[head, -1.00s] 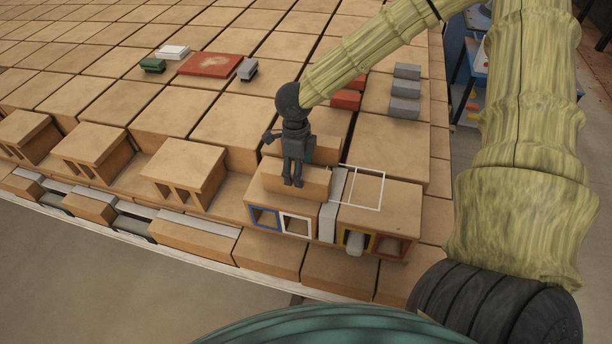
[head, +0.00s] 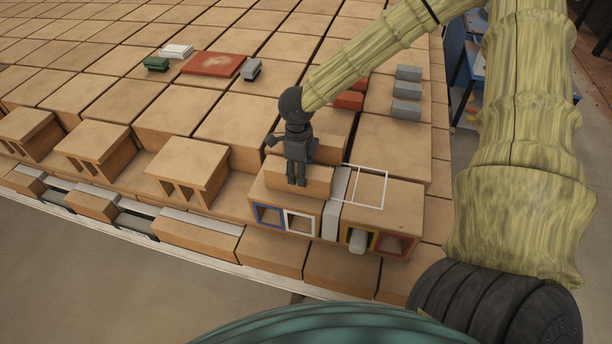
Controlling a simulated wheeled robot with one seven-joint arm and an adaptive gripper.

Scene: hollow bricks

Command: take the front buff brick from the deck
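My gripper (head: 297,183) points down in the head view, in front of a plain buff brick (head: 318,184). This front buff brick lies on top of the hollow block with blue-framed and white-framed openings. A second buff brick (head: 334,139) lies behind it, partly hidden by my gripper. The fingers look close together, and their tips overlap the front brick in the picture. I cannot tell whether they touch it or hold it.
A hollow block (head: 402,208) with yellow and red openings stands at right, past a grey slab (head: 336,204). A white square outline (head: 386,190) shows over it. Red bricks (head: 349,100) and grey bricks (head: 407,90) lie behind. A red plate (head: 213,64) lies far left.

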